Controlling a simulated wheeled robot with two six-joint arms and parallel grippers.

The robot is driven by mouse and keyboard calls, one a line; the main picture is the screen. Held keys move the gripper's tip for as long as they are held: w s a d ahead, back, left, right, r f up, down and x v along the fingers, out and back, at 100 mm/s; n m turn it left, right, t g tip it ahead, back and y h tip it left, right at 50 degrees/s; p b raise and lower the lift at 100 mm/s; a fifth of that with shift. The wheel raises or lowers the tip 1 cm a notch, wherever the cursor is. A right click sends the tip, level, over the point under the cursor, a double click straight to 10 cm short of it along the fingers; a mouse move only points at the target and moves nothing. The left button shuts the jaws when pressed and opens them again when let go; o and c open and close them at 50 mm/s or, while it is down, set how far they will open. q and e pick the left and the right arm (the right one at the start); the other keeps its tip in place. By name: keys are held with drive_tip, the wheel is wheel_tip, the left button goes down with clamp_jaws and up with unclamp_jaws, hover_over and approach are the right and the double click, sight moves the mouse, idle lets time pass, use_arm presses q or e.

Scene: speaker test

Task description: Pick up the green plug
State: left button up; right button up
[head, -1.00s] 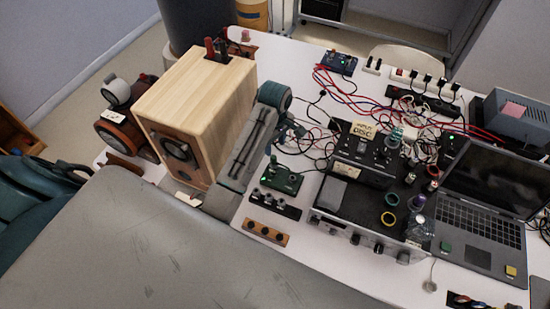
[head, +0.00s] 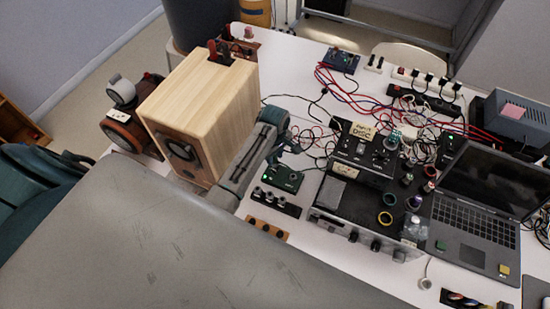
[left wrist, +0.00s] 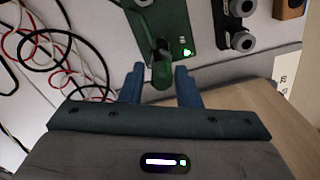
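The green plug (left wrist: 162,70) is a short dark green cylinder standing over a green board (left wrist: 180,18) with a lit green light in the left wrist view. My left gripper (left wrist: 160,84) is open, its two blue fingers on either side of the plug's near end, with small gaps showing. In the head view my left gripper (head: 276,156) is small, just behind the green board (head: 283,179); the plug cannot be made out there. My right gripper is not in view.
A wooden speaker (head: 205,105) stands close left of my left arm. A row of black knobs (head: 275,203) lies in front of the board. A black amplifier (head: 340,218) stands to its right. Loose red, black and white cables (left wrist: 50,50) lie near my gripper.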

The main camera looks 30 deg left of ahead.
use_arm(q)
clamp_jaws()
drive_tip(key=shift+r, duration=0.1)
drive_tip(key=shift+r+b, duration=0.45)
drive_tip(key=shift+r, duration=0.05)
wheel_tip(320, 180, up, 2)
drive_tip(key=shift+r+b, duration=0.1)
drive_tip(key=shift+b, duration=0.6)
drive_tip(key=s+d+r+b, duration=0.1)
drive_tip(key=s+d+b, duration=0.1)
drive_tip(key=s, duration=0.5)
drive_tip(key=s+d+b, duration=0.1)
drive_tip(key=s+d, duration=0.2)
drive_tip(key=s, duration=0.5)
drive_tip(key=shift+s+r+b, duration=0.15)
drive_tip(key=shift+r+b, duration=0.2)
drive_tip(key=shift+r, duration=0.05)
